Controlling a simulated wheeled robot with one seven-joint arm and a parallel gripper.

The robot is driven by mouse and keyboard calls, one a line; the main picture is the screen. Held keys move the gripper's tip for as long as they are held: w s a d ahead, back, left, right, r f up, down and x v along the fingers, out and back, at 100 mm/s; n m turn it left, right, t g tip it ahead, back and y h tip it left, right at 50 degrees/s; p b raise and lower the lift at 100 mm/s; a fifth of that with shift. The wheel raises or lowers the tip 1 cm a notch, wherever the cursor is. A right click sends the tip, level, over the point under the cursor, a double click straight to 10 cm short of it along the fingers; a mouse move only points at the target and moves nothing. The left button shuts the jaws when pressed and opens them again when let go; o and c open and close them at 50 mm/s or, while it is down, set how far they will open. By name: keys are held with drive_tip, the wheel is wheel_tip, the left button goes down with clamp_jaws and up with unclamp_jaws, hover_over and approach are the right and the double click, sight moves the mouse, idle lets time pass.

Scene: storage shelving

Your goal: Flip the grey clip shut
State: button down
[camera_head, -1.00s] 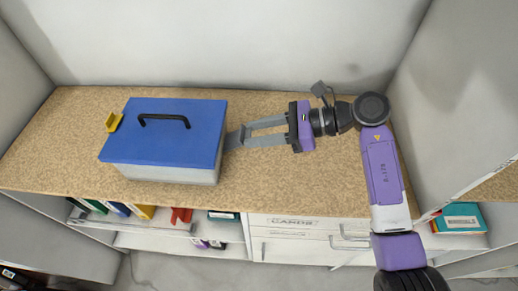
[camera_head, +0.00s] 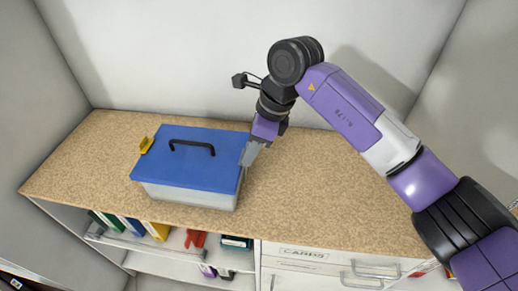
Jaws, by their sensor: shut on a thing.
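The box has a grey-white body (camera_head: 190,196) and a blue lid (camera_head: 195,160), and stands on the wood-look counter. The lid lies flat on the box, with a black handle (camera_head: 193,143) on top. My gripper (camera_head: 248,156) points down at the box's right side, its grey fingers close against the lid's right edge. It is shut on the grey clip there. The clip is hard to tell apart from the grey fingers and mostly hidden by them, so its exact angle cannot be told.
A yellow clip (camera_head: 147,144) sticks out at the lid's left edge. The counter (camera_head: 330,195) is clear to the right of the box. A wall rises behind it. Binders (camera_head: 157,231) stand on the shelf below, beside white drawers (camera_head: 310,266).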

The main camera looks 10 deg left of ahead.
drive_tip(key=shift+a+r+h, duration=0.1)
drive_tip(key=shift+a+h, duration=0.6)
drive_tip(key=c, duration=0.9)
unclamp_jaws()
drive_tip(key=shift+a, duration=0.1)
drive_tip(key=shift+b+v, duration=0.8)
drive_tip(key=shift+v, duration=3.1)
